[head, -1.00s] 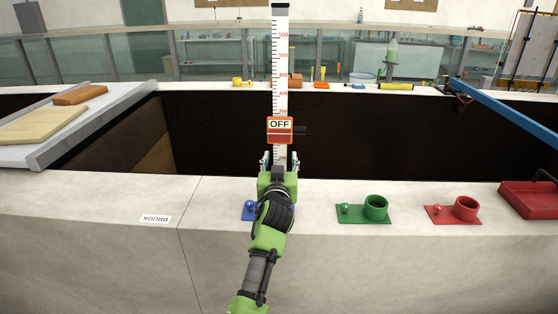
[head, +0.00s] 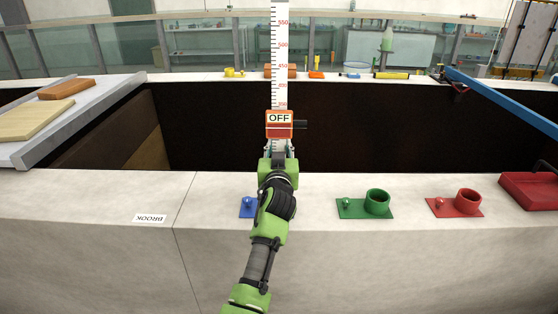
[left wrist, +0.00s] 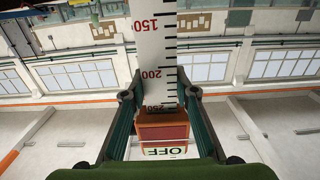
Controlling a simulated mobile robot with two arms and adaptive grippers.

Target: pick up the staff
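The staff (head: 280,50) is a white upright measuring board with black marks and red numbers, in the middle of the head view. Its top runs out of the picture and its foot is hidden behind my arm. An orange-red block marked OFF (head: 279,125) sits on it, with a dark knob at its right. My left gripper (head: 280,149) is just below this block. In the left wrist view the staff (left wrist: 157,50) stands between the two fingers (left wrist: 159,95), one along each edge, with what looks like a narrow gap. My right gripper is in neither view.
A pale ledge (head: 90,195) runs across the front, with a dark pit behind it. On it are a blue holder (head: 247,207), a green holder (head: 377,202), a red holder (head: 467,203) and a red tray (head: 530,190). A blue beam (head: 500,100) spans the right side.

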